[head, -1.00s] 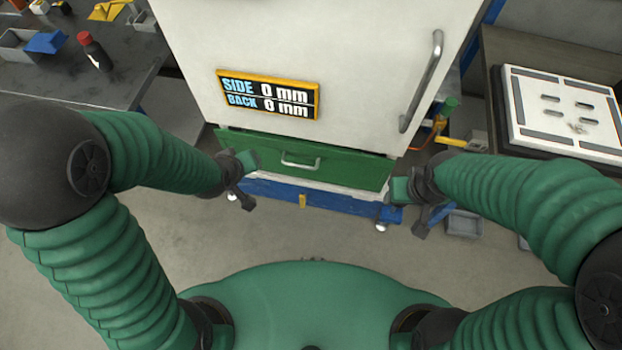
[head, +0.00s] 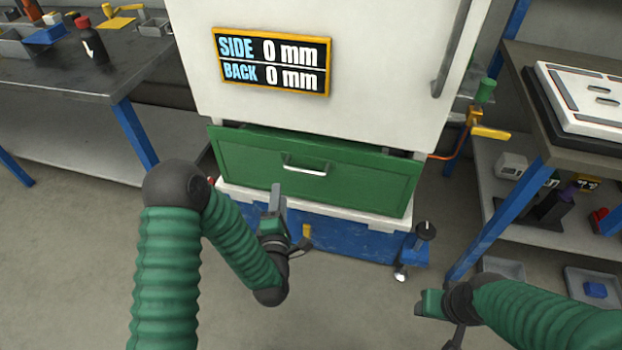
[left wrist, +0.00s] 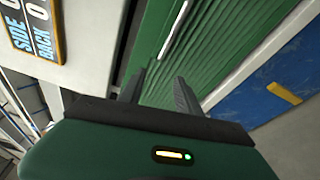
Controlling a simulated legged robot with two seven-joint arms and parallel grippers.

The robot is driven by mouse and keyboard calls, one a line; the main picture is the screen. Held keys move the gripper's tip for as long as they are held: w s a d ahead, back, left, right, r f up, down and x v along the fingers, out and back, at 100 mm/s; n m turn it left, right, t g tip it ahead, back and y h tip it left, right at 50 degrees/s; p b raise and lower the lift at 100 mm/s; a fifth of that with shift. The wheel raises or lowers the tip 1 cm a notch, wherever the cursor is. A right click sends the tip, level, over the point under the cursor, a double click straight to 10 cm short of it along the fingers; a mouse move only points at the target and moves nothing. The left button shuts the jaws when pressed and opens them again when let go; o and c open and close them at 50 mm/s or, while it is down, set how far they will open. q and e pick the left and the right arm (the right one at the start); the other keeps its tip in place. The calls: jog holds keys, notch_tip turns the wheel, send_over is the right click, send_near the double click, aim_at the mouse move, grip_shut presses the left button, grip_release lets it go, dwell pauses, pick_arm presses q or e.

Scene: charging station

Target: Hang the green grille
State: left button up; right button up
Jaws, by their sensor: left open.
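The green grille (head: 350,185) is a wide panel with a metal handle (head: 307,169), at the bottom of the white cabinet (head: 370,60). A dark gap shows above its top edge. In the left wrist view the grille (left wrist: 225,45) looks ribbed, and its handle (left wrist: 172,32) is a pale bar. My left gripper (head: 277,195) is open in front of the grille, below the handle. Its two fingers (left wrist: 160,95) point toward the grille with nothing between them. My right gripper (head: 437,312) is low at the right, apart from the grille; its finger opening is unclear.
A blue base (head: 350,235) with a caster and a levelling foot (head: 425,232) stands under the cabinet. A sign (head: 272,62) reads SIDE 0 mm, BACK 0 mm. A workbench (head: 60,85) is at the left, shelving (head: 575,145) at the right. The floor in front is clear.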

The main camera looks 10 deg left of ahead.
aim_at(286, 167)
pick_arm(q)
jog(key=b+x, duration=0.1)
jog(key=x, duration=0.2)
jog(key=b+x, duration=0.1)
jog(key=x, duration=0.3)
jog(key=d+b+x, duration=0.1)
jog(key=x, duration=0.3)
jog(key=shift+w+b, duration=0.25)
jog(key=shift+b, duration=0.05)
jog(key=shift+w+a, duration=0.1)
jog(key=shift+r, duration=0.1)
jog(key=shift+c, duration=0.4)
jog(key=c, duration=0.7)
grip_shut()
